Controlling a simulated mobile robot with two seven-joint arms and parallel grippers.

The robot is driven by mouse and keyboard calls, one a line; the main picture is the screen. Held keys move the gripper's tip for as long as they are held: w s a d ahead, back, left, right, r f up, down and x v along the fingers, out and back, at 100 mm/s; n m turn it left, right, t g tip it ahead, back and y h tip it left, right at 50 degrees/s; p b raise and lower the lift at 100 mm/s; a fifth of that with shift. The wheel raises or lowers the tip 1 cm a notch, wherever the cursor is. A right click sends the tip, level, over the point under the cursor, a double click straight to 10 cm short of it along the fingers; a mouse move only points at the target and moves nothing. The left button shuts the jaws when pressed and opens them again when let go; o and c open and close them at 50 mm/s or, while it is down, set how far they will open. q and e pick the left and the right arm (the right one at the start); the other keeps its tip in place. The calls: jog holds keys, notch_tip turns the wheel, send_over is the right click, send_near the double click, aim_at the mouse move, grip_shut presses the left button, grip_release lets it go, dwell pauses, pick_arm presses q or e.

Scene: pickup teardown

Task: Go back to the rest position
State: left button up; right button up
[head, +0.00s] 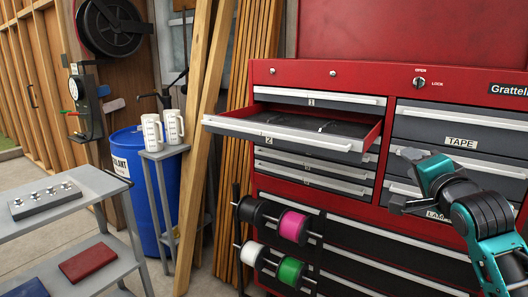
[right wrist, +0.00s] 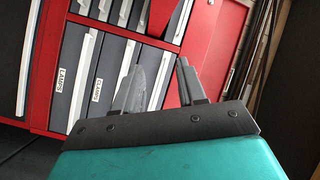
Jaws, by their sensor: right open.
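My right arm comes in from the right in the head view, teal and dark grey. Its gripper (head: 400,180) is in front of the red tool chest (head: 385,82), near the drawers right of the open one. In the right wrist view the two dark fingers of the gripper (right wrist: 160,65) stand apart with nothing between them. The chest's drawers show behind them, tilted in the picture. My left gripper is not in view.
A drawer (head: 290,133) labelled 2 is pulled out. Spools, including a pink one (head: 293,226), hang on the chest's front. A grey cart (head: 100,184), a blue barrel (head: 130,165) and two white jugs (head: 173,127) on a stand are at left.

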jog(key=d+r+n+h, duration=0.1)
jog(key=d+r, duration=0.1)
jog(key=d, duration=0.3)
jog(key=s+a+f+n+g+y, duration=0.15)
jog(key=s+f+n, duration=0.35)
jog(key=f, duration=0.6)
jog(key=s+a+f+n+g, duration=0.2)
jog(key=s+f+n, duration=0.25)
jog(key=f, duration=0.65)
jog(key=s+a+f+n+g+y, duration=0.15)
jog(key=s+f+n, duration=0.3)
jog(key=f, duration=0.65)
jog(key=s+a+f+n+g, duration=0.25)
jog(key=s+f+n, duration=0.25)
jog(key=s+f, duration=0.6)
jog(key=s+a+m, duration=0.1)
jog(key=a+m, duration=0.1)
jog(key=a, duration=0.3)
jog(key=s+a+r+m+y, duration=0.1)
jog(key=s+a+m, duration=0.1)
jog(key=a, duration=0.3)
jog(key=shift+a+r+t, duration=0.15)
jog(key=shift+r+t, duration=0.15)
jog(key=shift+t, duration=0.05)
jog(key=shift+w, duration=0.1)
